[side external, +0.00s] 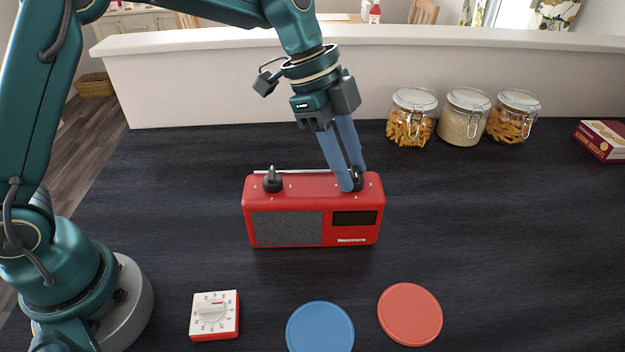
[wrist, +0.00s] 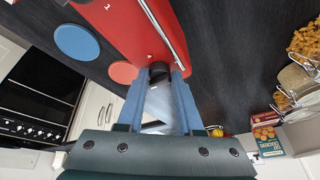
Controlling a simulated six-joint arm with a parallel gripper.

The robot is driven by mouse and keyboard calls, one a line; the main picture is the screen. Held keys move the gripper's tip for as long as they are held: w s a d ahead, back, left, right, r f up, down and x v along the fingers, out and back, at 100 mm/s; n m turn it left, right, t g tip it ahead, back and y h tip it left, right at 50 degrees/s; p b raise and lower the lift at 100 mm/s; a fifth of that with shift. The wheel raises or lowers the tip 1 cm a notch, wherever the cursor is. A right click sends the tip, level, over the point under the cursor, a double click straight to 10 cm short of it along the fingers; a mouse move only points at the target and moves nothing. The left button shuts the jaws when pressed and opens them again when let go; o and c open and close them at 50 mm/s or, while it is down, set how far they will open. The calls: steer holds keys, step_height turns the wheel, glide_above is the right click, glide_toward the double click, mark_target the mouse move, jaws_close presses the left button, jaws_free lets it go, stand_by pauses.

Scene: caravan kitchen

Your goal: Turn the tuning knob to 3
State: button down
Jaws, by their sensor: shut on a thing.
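A red radio (side external: 297,190) stands on the dark worktop, with a grey speaker grille and a small dark display on its front. Two black knobs sit on its top. The left knob (side external: 272,181) is free. My gripper (side external: 352,186) comes down from above and is shut on the right knob (side external: 359,180). The fingers hide most of that knob, so its pointer cannot be read. In the wrist view the blue fingers close around the dark knob (wrist: 158,70) at the edge of the red radio top (wrist: 115,25). I cannot tell from the labels which knob is for tuning.
A silver rod (side external: 310,171) lies along the radio's back top edge. A red and white timer (side external: 214,314), a blue disc (side external: 320,328) and a red disc (side external: 410,314) lie in front. Glass jars (side external: 464,117) and a box (side external: 601,141) stand at the back right.

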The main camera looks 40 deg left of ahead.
mark_target(333, 179)
steer(key=c, duration=0.6)
jaws_free()
steer(key=shift+v, duration=2.55)
